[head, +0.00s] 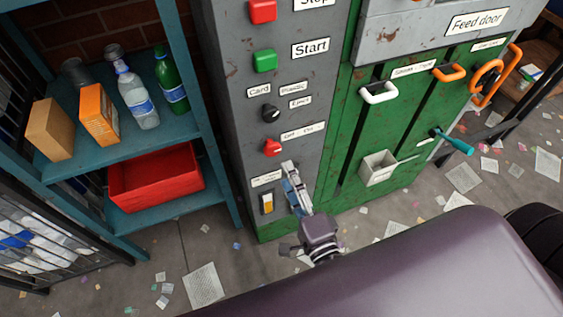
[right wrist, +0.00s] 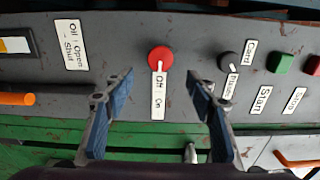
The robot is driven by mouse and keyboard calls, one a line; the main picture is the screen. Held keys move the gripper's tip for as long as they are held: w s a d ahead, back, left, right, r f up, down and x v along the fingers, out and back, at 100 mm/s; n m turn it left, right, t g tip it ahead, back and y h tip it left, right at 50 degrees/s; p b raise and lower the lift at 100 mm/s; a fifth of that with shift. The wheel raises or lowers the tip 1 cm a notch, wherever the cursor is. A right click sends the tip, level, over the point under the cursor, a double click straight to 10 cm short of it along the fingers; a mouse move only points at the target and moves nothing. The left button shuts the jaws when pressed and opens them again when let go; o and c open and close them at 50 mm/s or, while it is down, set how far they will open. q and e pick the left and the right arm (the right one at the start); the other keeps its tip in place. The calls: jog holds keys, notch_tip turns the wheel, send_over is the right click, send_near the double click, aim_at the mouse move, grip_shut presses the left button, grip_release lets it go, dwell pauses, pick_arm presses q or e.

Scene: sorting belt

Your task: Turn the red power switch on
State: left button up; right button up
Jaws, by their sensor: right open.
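The red power switch (head: 272,147) is a round red knob on the grey control panel, with a white label marked Off and On. In the right wrist view the red knob (right wrist: 160,57) is ahead of my fingers, with a short white mark on its side facing the label (right wrist: 159,97). My right gripper (head: 289,170) is just below the knob in the head view. In the right wrist view my right gripper (right wrist: 161,82) is open, its blue-padded fingers spread either side of the label, with nothing between them. My left gripper is out of view.
A black selector knob (head: 270,113), green Start button (head: 264,60) and red Stop button (head: 262,11) sit above the switch. A yellow-and-white indicator (head: 267,203) is below. A teal shelf (head: 148,157) stands left; the green machine front (head: 345,185) with handles is right.

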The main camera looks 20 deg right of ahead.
jog(key=s, duration=0.4)
jog(key=shift+f, duration=0.1)
dwell(0.4)
jog(key=s+f+n+g+y, duration=0.1)
jog(key=s+f+n+g, duration=0.25)
jog(key=f, duration=0.75)
jog(key=s+f+n+g, duration=0.2)
jog(key=f+n, duration=0.3)
jog(key=f, duration=0.6)
jog(key=s+f+n+g+y, duration=0.1)
jog(key=s+f+n+g, duration=0.3)
jog(key=f, duration=0.7)
jog(key=s+d+f+n+g+h, duration=0.1)
jog(key=s+d+f+n+g, duration=0.2)
jog(key=s+f, duration=0.5)
jog(key=s+d+f+n+g+h, duration=0.1)
jog(key=s+d+f+n+g, duration=0.3)
jog(key=s+f, duration=0.4)
jog(key=s+n, duration=0.1)
jog(key=s, duration=0.3)
jog(key=shift+s+d+h, duration=0.2)
jog(key=shift+d+h, duration=0.1)
jog(key=shift+d, duration=0.05)
